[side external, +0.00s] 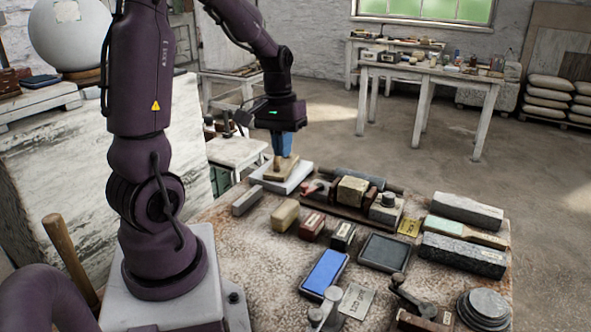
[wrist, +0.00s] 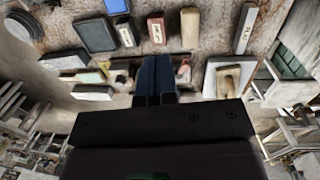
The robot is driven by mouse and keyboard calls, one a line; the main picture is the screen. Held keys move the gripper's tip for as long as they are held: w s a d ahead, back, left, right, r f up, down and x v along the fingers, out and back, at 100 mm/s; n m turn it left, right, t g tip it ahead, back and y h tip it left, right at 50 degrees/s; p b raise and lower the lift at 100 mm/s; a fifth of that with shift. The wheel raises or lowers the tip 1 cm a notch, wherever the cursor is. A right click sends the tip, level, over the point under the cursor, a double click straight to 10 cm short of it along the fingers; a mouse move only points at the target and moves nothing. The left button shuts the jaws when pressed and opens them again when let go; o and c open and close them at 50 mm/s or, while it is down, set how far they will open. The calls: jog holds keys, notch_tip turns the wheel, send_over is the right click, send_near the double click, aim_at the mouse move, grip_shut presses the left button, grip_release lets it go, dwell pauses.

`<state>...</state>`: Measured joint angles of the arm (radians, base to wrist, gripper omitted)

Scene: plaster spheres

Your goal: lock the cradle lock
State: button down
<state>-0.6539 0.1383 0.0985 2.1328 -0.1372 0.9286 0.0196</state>
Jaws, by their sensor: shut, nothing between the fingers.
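My gripper (side external: 284,154) is shut and empty, its blue fingers pointing down over or near the wooden block on a white board at the back of the table. The fingers also show in the wrist view (wrist: 155,70). A dark cradle-like fixture (side external: 340,211) holds a pale block (side external: 352,190) to the right of the fingers. A small red-tipped part (side external: 314,188) sits at its left end and a knobbed metal block (side external: 386,208) at its right end. I cannot tell which part is the lock or its state. In the wrist view the fingers partly hide the fixture.
The white board (side external: 299,180) carries the wooden block (side external: 281,169). Stone and coloured blocks, a blue pad (side external: 324,272) and a dark pad (side external: 384,252) crowd the table. Two metal levers (side external: 326,309) (side external: 408,297) stand at the front. A yellow tag (side external: 409,227) lies beside the fixture.

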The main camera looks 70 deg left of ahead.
jog(key=s+a+f+n+t+h, duration=0.15)
jog(key=a+f+n+t, duration=0.25)
jog(key=a+n, duration=0.6)
jog(key=s+a+f+n+t, duration=0.25)
jog(key=a+f+n, duration=0.25)
jog(key=a+n, duration=0.5)
jog(key=w+d+f, duration=0.2)
jog(key=w, duration=0.1)
jog(key=w+d+f+n, duration=0.1)
jog(key=w+f, duration=0.2)
jog(key=w+d+f+n, duration=0.1)
jog(key=w+d+f, duration=0.1)
jog(key=w+f, duration=0.1)
jog(key=shift+d+f, duration=0.1)
jog(key=shift+d, duration=0.2)
jog(key=shift+w+d+f, duration=0.1)
jog(key=shift+w+d, duration=0.1)
jog(key=shift+w, duration=0.3)
